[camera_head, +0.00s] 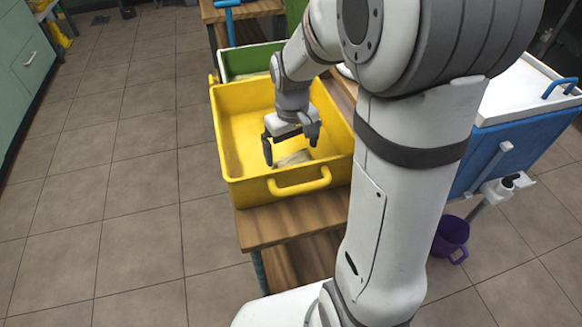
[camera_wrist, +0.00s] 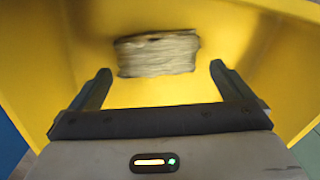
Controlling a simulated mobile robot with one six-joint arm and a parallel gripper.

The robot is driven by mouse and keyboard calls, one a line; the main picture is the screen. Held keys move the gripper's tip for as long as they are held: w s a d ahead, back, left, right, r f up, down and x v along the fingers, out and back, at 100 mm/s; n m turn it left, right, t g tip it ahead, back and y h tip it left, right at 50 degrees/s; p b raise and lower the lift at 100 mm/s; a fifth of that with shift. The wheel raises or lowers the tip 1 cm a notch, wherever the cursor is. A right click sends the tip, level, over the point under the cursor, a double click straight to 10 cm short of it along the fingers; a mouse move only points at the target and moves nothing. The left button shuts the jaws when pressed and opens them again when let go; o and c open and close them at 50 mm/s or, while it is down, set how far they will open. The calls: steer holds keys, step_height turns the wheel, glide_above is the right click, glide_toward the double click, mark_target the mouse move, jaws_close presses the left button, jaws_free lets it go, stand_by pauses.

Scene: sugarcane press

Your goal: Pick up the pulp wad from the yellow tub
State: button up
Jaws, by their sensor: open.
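The yellow tub (camera_head: 235,134) stands on a wooden table in the head view; its wall also fills much of the wrist view (camera_wrist: 40,50). The pulp wad (camera_wrist: 157,54) is a pale grey, fibrous, roughly rectangular clump inside the tub. In the head view the wad (camera_head: 293,158) shows near the tub's front wall, partly hidden by my gripper. My gripper (camera_head: 290,156) is open and empty, over the tub with its fingers pointing down. In the wrist view the wad lies beyond the fingertips (camera_wrist: 160,72), roughly centred between them. I cannot tell the exact height gap.
A green tub (camera_head: 245,61) stands directly behind the yellow one. The wooden table (camera_head: 290,222) has a bare front edge. Open tiled floor (camera_head: 120,190) lies to the left.

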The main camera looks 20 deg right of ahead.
mark_target(294, 161)
steer(key=f+b, duration=0.1)
steer(key=f, duration=0.4)
steer(key=shift+s+d+b, duration=0.1)
steer(key=shift+d+b, duration=0.1)
steer(key=shift+b, duration=0.2)
steer(key=shift+c, duration=0.4)
steer(key=c, duration=0.6)
